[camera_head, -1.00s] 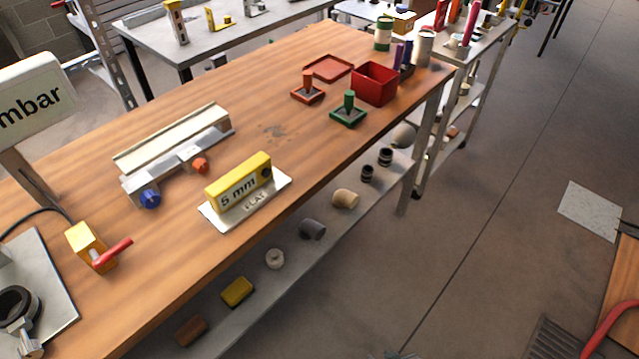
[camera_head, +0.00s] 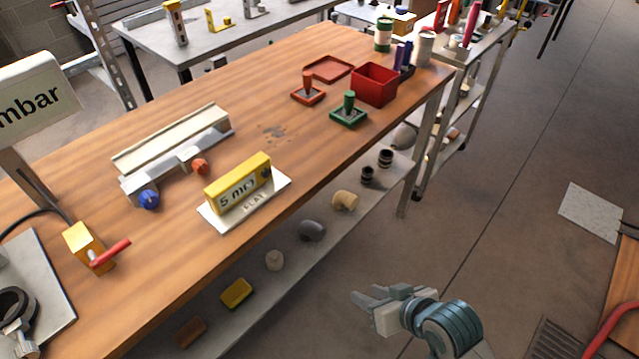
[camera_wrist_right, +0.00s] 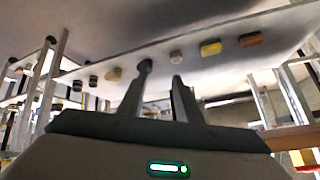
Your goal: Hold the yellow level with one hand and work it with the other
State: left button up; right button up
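The yellow level (camera_head: 238,184) stands upright on a white plate marked FLAT (camera_head: 257,207) near the front edge of the wooden bench. Its face reads "5 mm". My right gripper (camera_head: 362,297) is in front of the bench, over the floor, well apart from the level and to its lower right. In the right wrist view its two fingers (camera_wrist_right: 160,88) are spread with nothing between them. The level does not show in the right wrist view. My left gripper is not in view.
The bench (camera_head: 300,80) also holds a rail with blue and orange knobs (camera_head: 165,165), a yellow block with a red lever (camera_head: 92,247), a red box (camera_head: 374,84) and a green stand (camera_head: 349,112). A lower shelf (camera_head: 290,290) carries several small parts.

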jog(key=w+a+r+y, duration=0.4)
jog(key=w+r, duration=0.3)
jog(key=r, duration=0.3)
jog(key=w+a+r+y, duration=0.5)
jog(key=w+a+r, duration=0.1)
jog(key=r, duration=0.4)
jog(key=shift+w+r, duration=0.3)
jog(key=shift+w, duration=0.35)
